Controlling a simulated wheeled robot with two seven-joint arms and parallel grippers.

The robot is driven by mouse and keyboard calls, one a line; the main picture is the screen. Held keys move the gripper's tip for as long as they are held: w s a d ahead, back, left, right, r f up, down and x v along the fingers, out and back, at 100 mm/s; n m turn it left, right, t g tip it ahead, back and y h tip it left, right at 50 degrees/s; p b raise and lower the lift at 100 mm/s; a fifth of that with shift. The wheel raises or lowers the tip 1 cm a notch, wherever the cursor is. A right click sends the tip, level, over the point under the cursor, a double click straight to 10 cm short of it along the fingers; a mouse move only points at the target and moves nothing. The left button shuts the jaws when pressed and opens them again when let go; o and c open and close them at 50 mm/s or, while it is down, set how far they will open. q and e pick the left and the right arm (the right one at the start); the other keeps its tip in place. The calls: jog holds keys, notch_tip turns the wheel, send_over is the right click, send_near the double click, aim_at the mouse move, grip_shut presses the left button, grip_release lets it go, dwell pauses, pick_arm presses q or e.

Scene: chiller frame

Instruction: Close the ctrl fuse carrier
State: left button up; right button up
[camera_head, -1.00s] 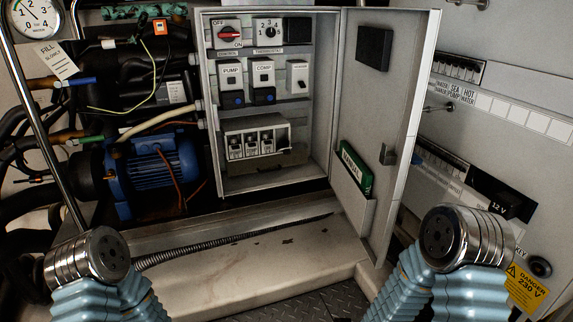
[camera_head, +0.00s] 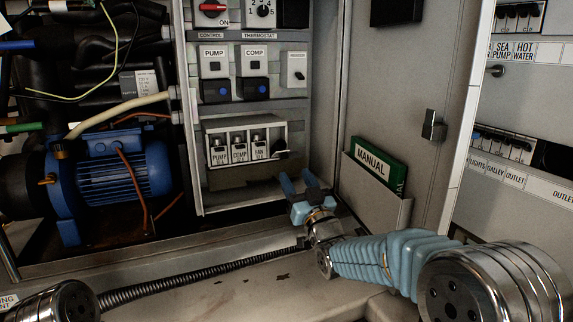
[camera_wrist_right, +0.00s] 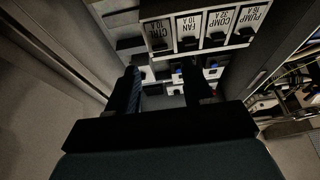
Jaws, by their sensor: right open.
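The fuse row (camera_head: 240,127) sits low in the open cabinet, with PUMP, COMP and FAN carriers labelled. At its right end a dark piece (camera_head: 284,154) juts out where the ctrl carrier belongs; its label is not readable there. In the right wrist view the labels are upside down, and the CTRL 10 A carrier (camera_wrist_right: 157,33) is leftmost. My right gripper (camera_head: 297,180) is open, just below and in front of the row's right end. In the right wrist view its two dark fingers (camera_wrist_right: 162,82) are apart with no carrier between them. My left gripper is out of view.
The cabinet door (camera_head: 405,110) stands open at the right, with a green manual (camera_head: 375,168) in its pocket (camera_head: 372,194). A blue pump motor (camera_head: 112,180) is at the left. A ribbed conduit (camera_head: 200,275) runs along the ledge below.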

aim_at(285, 157)
jog(key=x, duration=0.6)
jog(key=shift+w+a+r, duration=0.1)
jog(key=shift+w, duration=0.2)
jog(key=shift+c, duration=0.5)
grip_shut()
jog(key=shift+p, duration=0.3)
